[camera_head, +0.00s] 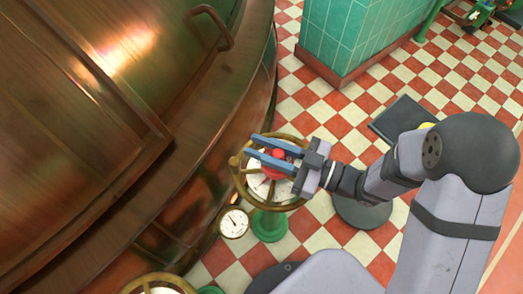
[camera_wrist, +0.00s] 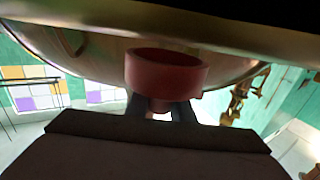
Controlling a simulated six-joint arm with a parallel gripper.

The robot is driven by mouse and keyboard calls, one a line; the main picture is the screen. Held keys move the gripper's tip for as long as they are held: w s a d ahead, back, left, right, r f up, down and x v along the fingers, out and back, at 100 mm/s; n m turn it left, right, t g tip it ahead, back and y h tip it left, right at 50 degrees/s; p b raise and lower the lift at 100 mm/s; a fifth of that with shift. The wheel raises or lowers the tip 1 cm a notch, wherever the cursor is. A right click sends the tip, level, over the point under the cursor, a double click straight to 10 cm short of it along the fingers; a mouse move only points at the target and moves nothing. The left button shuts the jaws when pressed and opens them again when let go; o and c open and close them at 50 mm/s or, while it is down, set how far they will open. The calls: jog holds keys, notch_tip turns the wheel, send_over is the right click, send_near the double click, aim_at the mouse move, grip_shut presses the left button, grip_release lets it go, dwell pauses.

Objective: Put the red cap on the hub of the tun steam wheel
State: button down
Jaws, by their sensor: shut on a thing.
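The red cap (camera_head: 278,154) is between the blue fingers of my gripper (camera_head: 252,146) in the head view. My gripper is shut on it. In the wrist view the cap (camera_wrist: 165,75) is a short red cup held at the dark fingertips. The brass-rimmed steam wheel (camera_head: 237,176) lies beneath my fingers, beside the copper tun (camera_head: 150,150). My gripper and the cap overlap the wheel's middle in the head view, so the hub is largely hidden. I cannot tell whether the cap touches the hub.
A round gauge (camera_head: 234,223) and a green pedestal (camera_head: 270,228) are just below the wheel. Another brass-rimmed wheel (camera_head: 126,290) shows at the bottom edge. A green tiled block (camera_head: 345,35) stands behind. The checkered floor has a dark flat panel (camera_head: 400,117) at right.

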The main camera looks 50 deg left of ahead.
jog(key=shift+f, duration=1)
jog(key=shift+f, duration=0.15)
jog(key=c, duration=1.5)
grip_release()
jog(key=shift+c, duration=0.2)
jog(key=shift+r, duration=0.2)
jog(key=v, duration=1.2)
